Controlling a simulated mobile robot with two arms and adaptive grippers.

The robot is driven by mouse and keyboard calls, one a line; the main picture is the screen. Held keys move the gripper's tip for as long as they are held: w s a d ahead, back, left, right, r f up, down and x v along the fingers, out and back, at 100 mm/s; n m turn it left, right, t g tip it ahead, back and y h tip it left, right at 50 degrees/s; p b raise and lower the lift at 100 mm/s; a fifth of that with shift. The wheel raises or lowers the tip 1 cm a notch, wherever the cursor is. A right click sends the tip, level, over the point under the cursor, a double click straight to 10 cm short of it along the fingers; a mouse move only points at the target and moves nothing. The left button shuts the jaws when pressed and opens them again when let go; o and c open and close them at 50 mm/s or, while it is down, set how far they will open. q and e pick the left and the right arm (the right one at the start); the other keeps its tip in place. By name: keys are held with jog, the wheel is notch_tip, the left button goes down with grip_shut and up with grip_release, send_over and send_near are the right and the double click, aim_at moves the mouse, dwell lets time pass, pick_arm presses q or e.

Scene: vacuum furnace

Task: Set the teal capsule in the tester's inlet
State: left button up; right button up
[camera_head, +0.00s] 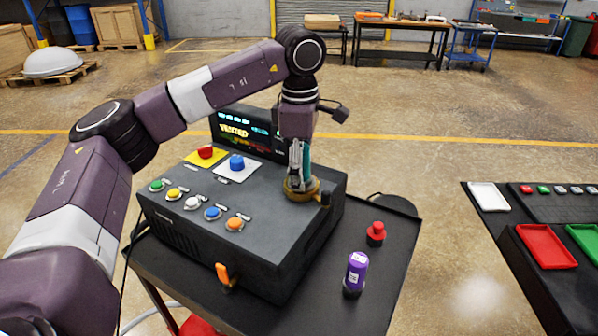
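The tester (262,222) is a dark box with a lit screen, standing on a black cart top. Its inlet is a brass-coloured ring (301,192) at the right of the upper face. My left gripper (298,178) points straight down over this ring. The teal capsule (307,153) shows as an upright teal strip between and behind the fingers, which appear shut on it. Its lower end is at the ring; the fingers hide how deep it sits. My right gripper is not in view.
A purple capsule (356,270) and a red knobbed piece (376,234) stand on the cart top (385,285) right of the tester. A table with red and green trays (546,246) is at the right.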

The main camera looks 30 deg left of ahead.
pick_arm(q)
jog(key=shift+o, duration=1)
jog(key=shift+w+f, duration=0.2)
jog(key=shift+f, duration=0.65)
jog(key=shift+r, duration=0.15)
notch_tip(320, 180, up, 12)
jog(key=shift+r, duration=0.1)
